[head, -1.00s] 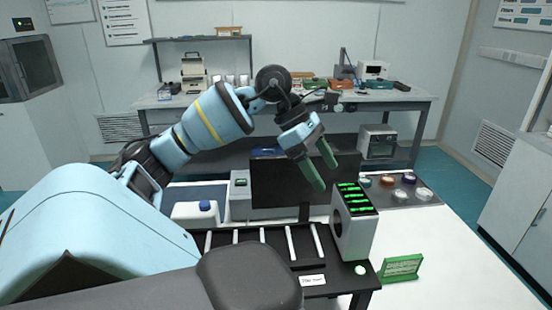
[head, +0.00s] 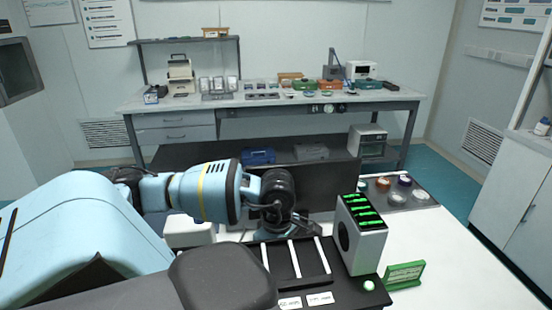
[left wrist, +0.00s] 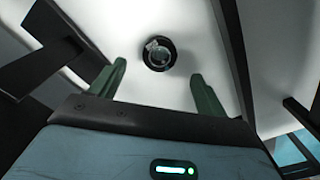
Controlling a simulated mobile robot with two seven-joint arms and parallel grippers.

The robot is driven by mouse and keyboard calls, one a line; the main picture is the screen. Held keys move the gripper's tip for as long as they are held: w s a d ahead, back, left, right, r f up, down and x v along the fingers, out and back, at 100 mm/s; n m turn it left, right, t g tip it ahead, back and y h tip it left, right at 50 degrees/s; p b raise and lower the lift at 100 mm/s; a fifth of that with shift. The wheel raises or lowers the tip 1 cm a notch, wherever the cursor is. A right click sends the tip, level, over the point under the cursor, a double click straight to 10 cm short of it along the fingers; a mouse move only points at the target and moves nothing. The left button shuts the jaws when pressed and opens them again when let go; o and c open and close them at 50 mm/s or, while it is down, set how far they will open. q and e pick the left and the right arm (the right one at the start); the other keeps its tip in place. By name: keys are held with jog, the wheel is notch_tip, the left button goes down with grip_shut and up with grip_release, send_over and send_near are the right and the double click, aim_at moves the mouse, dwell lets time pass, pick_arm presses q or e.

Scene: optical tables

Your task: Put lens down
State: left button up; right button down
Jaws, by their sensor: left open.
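A small round lens (left wrist: 158,53) with a dark rim and clear middle lies on a white surface in the left wrist view. It is beyond and between the green fingers of my left gripper (left wrist: 157,72). The fingers are apart and do not visibly touch the lens. In the head view the left wrist is low behind the black rack; its fingers are hidden and I cannot pick out this lens. My right gripper is not in view.
A white box with green-lit slots (head: 360,230) stands right of the black rack (head: 300,262). Behind it a grey mat (head: 428,203) holds several round pieces. A green sign (head: 404,275) stands at front right. White tabletop (head: 460,270) is clear at right.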

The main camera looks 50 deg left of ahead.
pick_arm(q)
jog(key=shift+f, duration=2.95)
jog(key=shift+c, duration=0.3)
jog(key=c, duration=1.1)
jog(key=shift+c, duration=0.2)
jog(key=shift+r, duration=0.15)
notch_tip(320, 180, up, 18)
